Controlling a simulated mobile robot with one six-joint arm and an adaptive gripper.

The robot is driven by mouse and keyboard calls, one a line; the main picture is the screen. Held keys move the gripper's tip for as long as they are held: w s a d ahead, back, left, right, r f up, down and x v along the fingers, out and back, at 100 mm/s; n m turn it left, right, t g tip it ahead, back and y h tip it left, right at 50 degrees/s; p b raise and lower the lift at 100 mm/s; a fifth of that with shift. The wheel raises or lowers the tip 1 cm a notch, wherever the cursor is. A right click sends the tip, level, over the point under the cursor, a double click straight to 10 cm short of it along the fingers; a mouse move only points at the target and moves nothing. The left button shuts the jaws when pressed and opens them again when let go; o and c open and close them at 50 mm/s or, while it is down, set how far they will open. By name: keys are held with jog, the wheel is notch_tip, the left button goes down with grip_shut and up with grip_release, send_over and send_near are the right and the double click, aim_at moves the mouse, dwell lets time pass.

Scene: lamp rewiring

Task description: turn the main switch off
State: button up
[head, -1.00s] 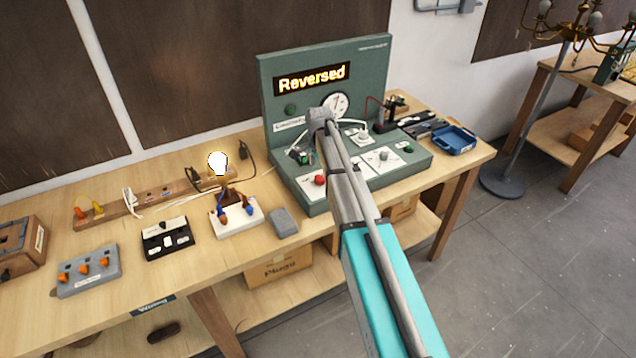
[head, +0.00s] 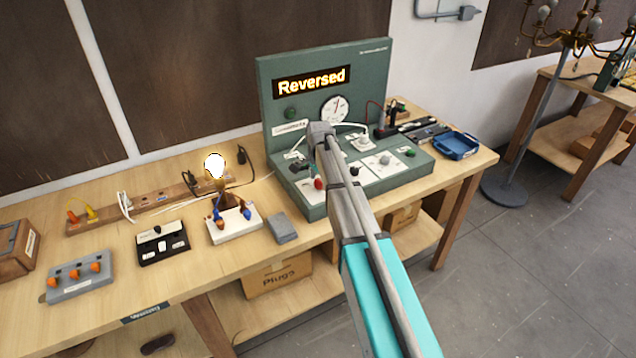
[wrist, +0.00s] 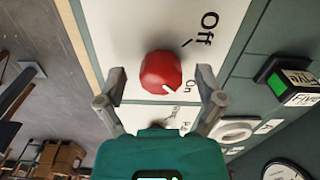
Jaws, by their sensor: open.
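The main switch is a red knob (wrist: 160,72) on a white plate, with "Off" and "On" printed beside it. Its white mark is on the side toward "On". The knob also shows in the head view (head: 318,183) at the front left of the green panel's sloping base. My gripper (wrist: 160,76) is open, with one finger on each side of the knob in the wrist view. Gaps show between the fingers and the knob. In the head view the fingers are hard to make out beside my arm.
The green panel (head: 375,75) shows a lit "Reversed" sign (head: 312,81) and a round dial (head: 335,108). A lit bulb (head: 215,166), a white socket block (head: 234,224) and a grey block (head: 282,228) stand to the left. A blue tray (head: 456,146) lies to the right.

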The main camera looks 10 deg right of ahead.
jog(key=c, duration=1.1)
jog(key=shift+a, duration=0.2)
jog(key=shift+c, duration=0.2)
jog(key=shift+d, duration=0.15)
